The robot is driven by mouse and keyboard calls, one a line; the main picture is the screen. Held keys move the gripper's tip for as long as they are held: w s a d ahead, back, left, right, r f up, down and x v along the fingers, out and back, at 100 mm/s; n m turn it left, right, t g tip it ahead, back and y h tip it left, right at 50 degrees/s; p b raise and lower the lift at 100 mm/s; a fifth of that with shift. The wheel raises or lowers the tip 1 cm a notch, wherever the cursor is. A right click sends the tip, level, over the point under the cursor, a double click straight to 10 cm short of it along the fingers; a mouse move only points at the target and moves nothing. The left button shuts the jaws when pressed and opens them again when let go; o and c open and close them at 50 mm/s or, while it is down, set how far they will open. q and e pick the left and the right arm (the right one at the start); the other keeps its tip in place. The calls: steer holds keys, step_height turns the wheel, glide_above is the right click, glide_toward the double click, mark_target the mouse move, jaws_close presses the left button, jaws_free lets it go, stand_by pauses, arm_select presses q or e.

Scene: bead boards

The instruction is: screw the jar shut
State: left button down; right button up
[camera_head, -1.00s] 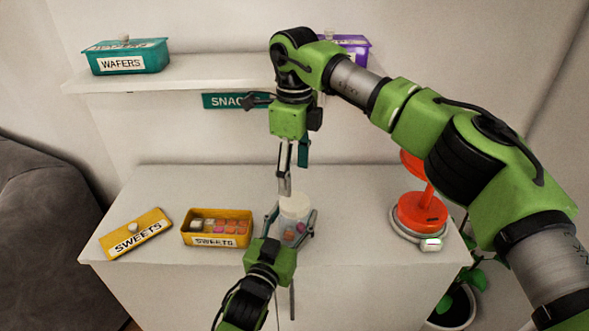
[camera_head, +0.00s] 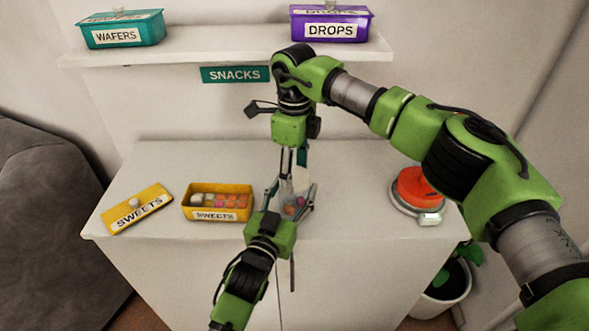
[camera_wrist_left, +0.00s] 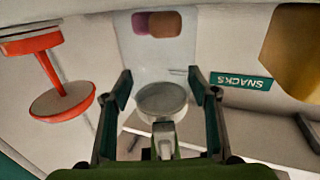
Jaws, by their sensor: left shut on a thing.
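The clear jar (camera_head: 293,206) with coloured sweets stands upright on the white counter. A pale round lid (camera_head: 300,180) shows at its top; I cannot tell how tightly it sits. In the left wrist view, which is upside down, the lid (camera_wrist_left: 162,98) appears as a grey-white disc, with sweets near the top edge. My left gripper (camera_head: 288,199) is shut on the jar, one finger on each side; its fingers also show in the left wrist view (camera_wrist_left: 163,88). My right gripper (camera_head: 287,172) points down from above at the lid. Its fingertips are partly hidden, so its grip is unclear.
A yellow sweets box (camera_head: 217,187) and its removed lid (camera_head: 136,208) lie left of the jar. A teal wafers box (camera_head: 122,30) and purple drops box (camera_head: 331,24) sit on the shelf (camera_head: 225,52).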

steer(key=c, duration=0.6)
steer(key=shift+c, duration=0.2)
steer(key=o, duration=1.3)
step_height(320, 180, up, 12)
